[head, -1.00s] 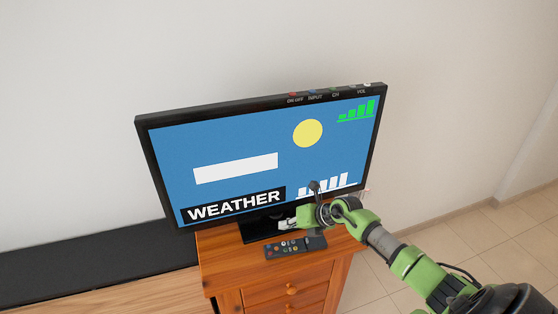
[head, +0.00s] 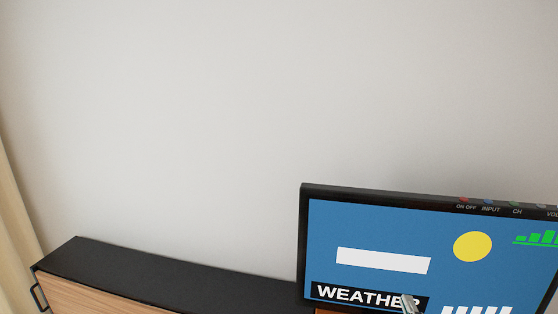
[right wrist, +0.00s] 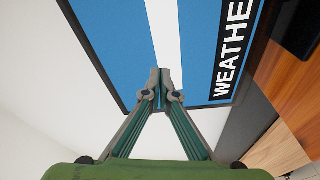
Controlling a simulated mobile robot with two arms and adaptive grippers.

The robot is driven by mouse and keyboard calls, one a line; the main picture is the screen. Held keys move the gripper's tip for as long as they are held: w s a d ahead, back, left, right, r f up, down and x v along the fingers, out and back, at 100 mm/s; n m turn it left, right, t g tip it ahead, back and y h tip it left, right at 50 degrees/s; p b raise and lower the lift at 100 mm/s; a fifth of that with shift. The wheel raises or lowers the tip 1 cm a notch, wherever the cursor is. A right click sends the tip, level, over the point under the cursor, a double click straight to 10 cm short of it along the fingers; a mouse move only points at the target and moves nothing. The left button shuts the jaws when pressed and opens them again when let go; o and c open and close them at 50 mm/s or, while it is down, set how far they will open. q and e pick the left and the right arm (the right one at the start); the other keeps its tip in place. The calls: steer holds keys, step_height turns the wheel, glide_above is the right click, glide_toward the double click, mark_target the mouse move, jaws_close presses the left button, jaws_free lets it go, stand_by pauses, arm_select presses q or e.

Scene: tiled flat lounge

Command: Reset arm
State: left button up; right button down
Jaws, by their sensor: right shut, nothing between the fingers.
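My right gripper (head: 409,303) shows only as a grey fingertip at the bottom edge of the head view, in front of the television's "WEATHER" caption. In the right wrist view the right gripper (right wrist: 160,82) has its fingertips together with nothing between them, and the television (right wrist: 105,35) fills the background beyond them. I cannot tell how far apart they are. The rest of the right arm is out of the head view. My left gripper is in neither view.
The television (head: 395,222) stands at the lower right of the head view, switched on. A long black-topped wooden cabinet (head: 160,272) runs along the wall to its left. A cream curtain (head: 14,215) hangs at the left edge. The wall above is bare.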

steer(key=s+f+m+g+h, duration=0.3)
steer(key=s+f+m+g, duration=0.6)
steer(key=s+f+m, duration=0.4)
steer(key=s+a+f+g+y, duration=0.25)
steer(key=s+a, duration=0.25)
steer(key=s, duration=0.4)
steer(key=s+a+f+g+y, duration=0.15)
steer(key=s+a+g, duration=0.3)
steer(key=s, duration=0.45)
step_height(320, 180, down, 30)
steer(key=s+b, duration=0.1)
steer(key=b, duration=0.5)
steer(key=s+d+f+b, duration=0.1)
steer(key=s+f+b, duration=0.2)
steer(key=s+f, duration=0.6)
steer(key=s+d+f+g+b, duration=0.1)
steer(key=s+f+b, duration=0.1)
steer(key=s+f, duration=0.6)
step_height(320, 180, down, 7)
steer(key=shift+s+d+r+n+g+b, duration=0.1)
steer(key=shift+s+d+n+g+b, duration=0.2)
steer(key=shift+s+n+b, duration=0.1)
